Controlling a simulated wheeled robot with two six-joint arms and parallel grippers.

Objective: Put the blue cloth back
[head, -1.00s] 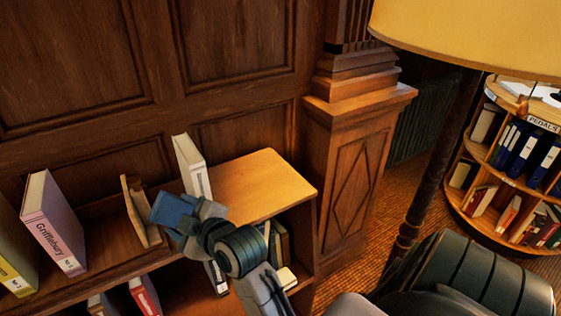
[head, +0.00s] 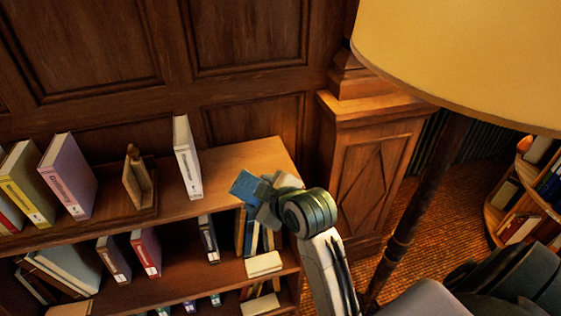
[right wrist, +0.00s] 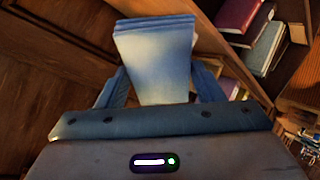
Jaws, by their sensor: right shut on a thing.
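The folded blue cloth (head: 245,186) is in my right gripper (head: 260,193), at the right end of the bookcase's top shelf in the head view. In the right wrist view the cloth (right wrist: 155,55) stands out between the two fingers of my right gripper (right wrist: 158,92), which are shut on it. The cloth appears above or in front of the shelf's right end; whether it touches the wood I cannot tell. My left gripper is not in view.
The top shelf (head: 232,168) holds a white book (head: 187,158), a wooden bookend (head: 138,182) and a pink book (head: 68,177). Its right end is bare. Lower shelves hold more books. A floor lamp (head: 450,60) and a wooden pillar (head: 372,165) stand to the right.

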